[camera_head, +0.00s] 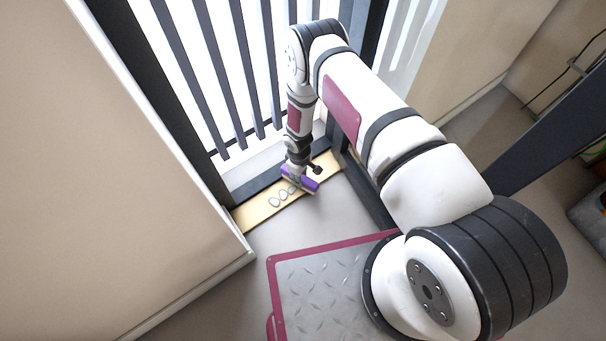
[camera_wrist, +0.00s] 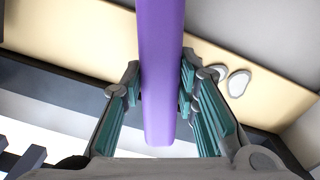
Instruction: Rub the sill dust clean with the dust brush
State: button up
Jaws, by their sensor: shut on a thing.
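My gripper (camera_head: 297,173) is at the sill (camera_head: 252,216), a pale yellow strip at the foot of the barred window. It is shut on the purple dust brush (camera_head: 310,184). In the wrist view the brush (camera_wrist: 162,45) runs between the teal-padded fingers. Whitish oval dust patches (camera_head: 274,202) lie on the sill just left of the brush. Two of them show right of the brush in the wrist view (camera_wrist: 238,83). The brush is at or just above the sill; I cannot tell whether it touches. Its working face is hidden.
Dark vertical bars (camera_head: 232,75) rise behind the sill. A beige panel (camera_head: 100,190) stands to the left, and a dark post (camera_head: 365,185) is to the right of the sill. Bare grey floor (camera_head: 290,232) lies in front of the sill.

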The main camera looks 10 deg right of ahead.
jog(key=shift+s+a+r, duration=0.1)
jog(key=shift+s+a, duration=0.6)
jog(key=shift+a, duration=0.85)
jog(key=shift+s+a+f, duration=0.1)
jog(key=shift+s+a, duration=0.65)
jog(key=shift+a, duration=0.85)
jog(key=shift+s+a+r, duration=0.1)
jog(key=shift+s+a, duration=0.6)
jog(key=shift+a, duration=0.85)
jog(key=shift+s+a, duration=0.35)
jog(key=shift+a, duration=0.45)
jog(key=shift+s+a, duration=0.35)
jog(key=shift+a, duration=0.4)
jog(key=shift+r+p, duration=1.9)
jog(key=shift+r, duration=1)
notch_tip(320, 180, up, 3)
jog(key=shift+p, duration=1.05)
